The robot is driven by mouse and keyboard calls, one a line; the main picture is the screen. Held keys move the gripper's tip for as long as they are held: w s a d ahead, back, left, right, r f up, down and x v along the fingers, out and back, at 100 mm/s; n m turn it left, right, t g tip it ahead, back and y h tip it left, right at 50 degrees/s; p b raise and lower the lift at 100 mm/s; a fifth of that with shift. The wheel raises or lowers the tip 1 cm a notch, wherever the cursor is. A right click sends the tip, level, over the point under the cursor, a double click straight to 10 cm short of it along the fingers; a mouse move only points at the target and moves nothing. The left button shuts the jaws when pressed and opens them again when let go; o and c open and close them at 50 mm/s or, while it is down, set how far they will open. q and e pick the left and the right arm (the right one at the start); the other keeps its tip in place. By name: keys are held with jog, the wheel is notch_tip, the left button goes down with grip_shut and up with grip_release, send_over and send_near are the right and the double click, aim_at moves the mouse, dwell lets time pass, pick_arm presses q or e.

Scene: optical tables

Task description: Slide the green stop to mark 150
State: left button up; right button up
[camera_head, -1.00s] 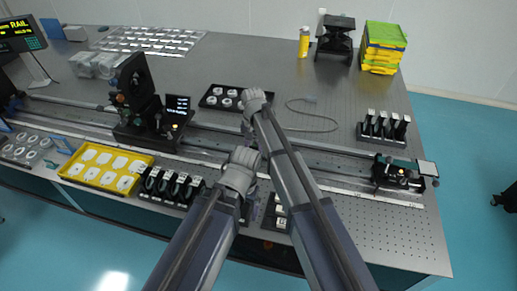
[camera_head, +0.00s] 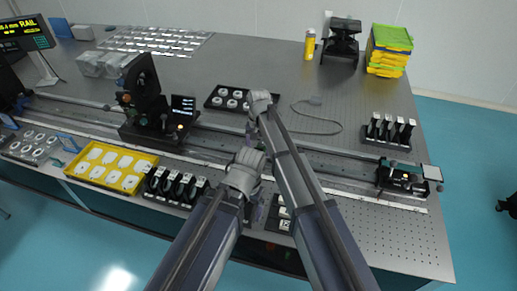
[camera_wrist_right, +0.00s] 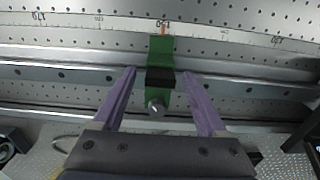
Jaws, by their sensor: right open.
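The green stop (camera_wrist_right: 161,58) sits on the rail (camera_wrist_right: 70,75) in the right wrist view, with a black block and a silver knob on its front. Its orange pointer is at the scale's 150 label (camera_wrist_right: 163,22), as near as I can read it. My right gripper (camera_wrist_right: 158,75) is open, with one purple finger on each side of the stop and gaps between. In the head view my right arm hides the stop. My left gripper (camera_head: 254,210) is mostly hidden below its wrist near the table's front edge; its fingers are unclear.
On the rail, a black optics carriage (camera_head: 150,110) stands to the left and another dark carriage (camera_head: 402,178) to the right. A yellow tray (camera_head: 110,167) and black holders (camera_head: 175,186) lie in front. A black tray (camera_head: 228,98) and a cable (camera_head: 318,125) lie behind the rail.

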notch_tip(320, 180, up, 8)
jog(key=p, duration=0.7)
jog(key=shift+f, duration=0.25)
pick_arm(q)
notch_tip(320, 180, up, 7)
jog(key=shift+r, duration=0.15)
pick_arm(e)
jog(key=shift+f, duration=0.25)
pick_arm(q)
notch_tip(320, 180, down, 8)
jog(key=b, duration=0.8)
pick_arm(e)
notch_tip(320, 180, down, 8)
jog(key=shift+r, duration=0.2)
pick_arm(q)
jog(key=shift+r, duration=0.1)
pick_arm(e)
jog(key=shift+r, duration=0.1)
